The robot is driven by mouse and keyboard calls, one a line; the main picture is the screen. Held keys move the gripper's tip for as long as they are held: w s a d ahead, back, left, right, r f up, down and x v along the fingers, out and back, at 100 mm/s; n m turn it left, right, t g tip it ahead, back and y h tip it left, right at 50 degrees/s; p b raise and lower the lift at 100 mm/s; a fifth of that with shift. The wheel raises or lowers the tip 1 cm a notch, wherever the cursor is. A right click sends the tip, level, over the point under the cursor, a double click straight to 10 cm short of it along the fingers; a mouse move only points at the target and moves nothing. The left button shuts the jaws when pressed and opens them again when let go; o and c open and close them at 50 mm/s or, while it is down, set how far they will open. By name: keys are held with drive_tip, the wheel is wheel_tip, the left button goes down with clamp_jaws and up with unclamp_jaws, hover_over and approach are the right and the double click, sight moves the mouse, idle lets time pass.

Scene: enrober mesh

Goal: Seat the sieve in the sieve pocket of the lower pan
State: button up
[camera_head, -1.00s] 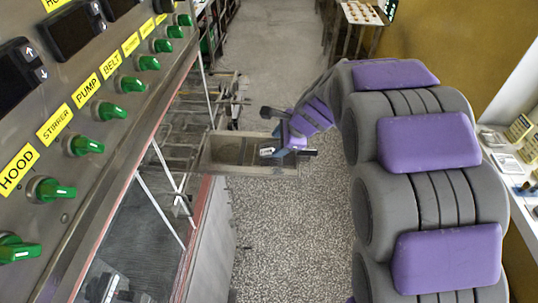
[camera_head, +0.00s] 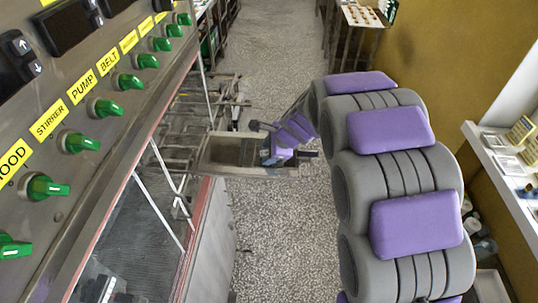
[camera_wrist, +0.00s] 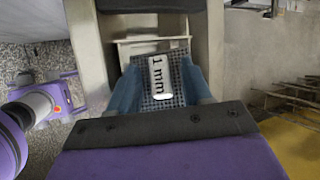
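The sieve (camera_wrist: 160,85) is a grey mesh plate with a white "1 mm" label, between the blue fingers of my gripper (camera_wrist: 160,87) in the wrist view. My gripper appears shut on it; the fingers hide its side edges. In the head view my gripper (camera_head: 272,158) is over the right part of the long metal lower pan (camera_head: 220,150), beside the machine. The sieve is small and mostly hidden there. I cannot make out the sieve pocket, nor whether the sieve touches the pan.
A control panel with green knobs (camera_head: 107,107) and a glass-fronted machine fill the left. Metal rods (camera_head: 190,120) lie left of the pan. A white shelf (camera_head: 505,165) runs along the right wall. The speckled floor (camera_head: 280,220) is clear between.

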clamp_jaws()
idle(0.3)
wheel_tip(320, 180, up, 10)
drive_tip(key=p, duration=0.1)
drive_tip(key=shift+p, duration=0.4)
